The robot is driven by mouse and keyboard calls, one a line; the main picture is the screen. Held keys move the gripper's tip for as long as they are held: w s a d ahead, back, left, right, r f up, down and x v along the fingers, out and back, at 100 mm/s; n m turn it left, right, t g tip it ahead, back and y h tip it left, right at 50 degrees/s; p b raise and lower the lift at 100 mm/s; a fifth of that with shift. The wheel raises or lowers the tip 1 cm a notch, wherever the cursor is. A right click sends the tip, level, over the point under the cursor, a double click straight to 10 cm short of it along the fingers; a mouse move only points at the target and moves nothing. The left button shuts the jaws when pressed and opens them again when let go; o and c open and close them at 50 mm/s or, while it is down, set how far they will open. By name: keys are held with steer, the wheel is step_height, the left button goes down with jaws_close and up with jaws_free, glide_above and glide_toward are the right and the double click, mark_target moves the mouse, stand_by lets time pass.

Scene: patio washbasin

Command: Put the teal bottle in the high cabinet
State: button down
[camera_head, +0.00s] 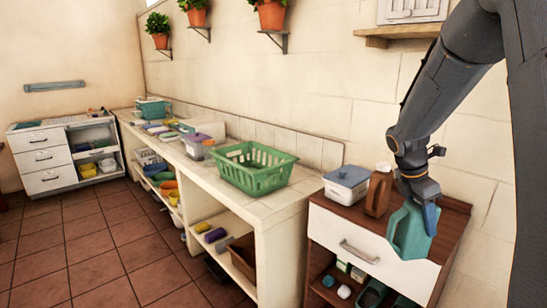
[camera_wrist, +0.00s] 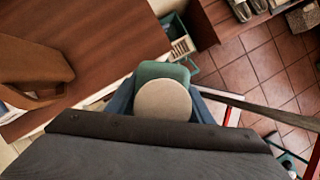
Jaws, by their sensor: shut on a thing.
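The teal bottle (camera_head: 408,236) is in my gripper (camera_head: 420,190), in front of the small wooden-topped cabinet at the right. My gripper is shut on its upper part, and the bottle hangs roughly upright. In the wrist view the bottle (camera_wrist: 164,71) shows below its round beige cap (camera_wrist: 163,100), between the blue fingers. A white slatted cabinet (camera_head: 412,10) hangs high on the wall at the upper right, above a wooden ledge. Only its lower part is in view, so I cannot tell whether it is open.
A brown jug (camera_head: 378,192) and a white box with a blue lid (camera_head: 346,184) stand on the wooden top (camera_head: 455,213). A green basket (camera_head: 254,168) sits on the long counter. The tiled floor (camera_head: 95,240) at the left is clear.

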steer(key=s+a+f+m+g+y, duration=0.2)
steer(key=a+f+m, duration=0.7)
steer(key=f, duration=0.3)
steer(key=s+a+f+m+g+y+b, duration=0.1)
steer(key=s+a+f+m+g+y, duration=0.1)
steer(key=a+f+m, duration=0.8)
steer(key=shift+s+a+f+g+b, duration=0.35)
steer(key=shift+a+f, duration=0.75)
steer(key=shift+f, duration=0.6)
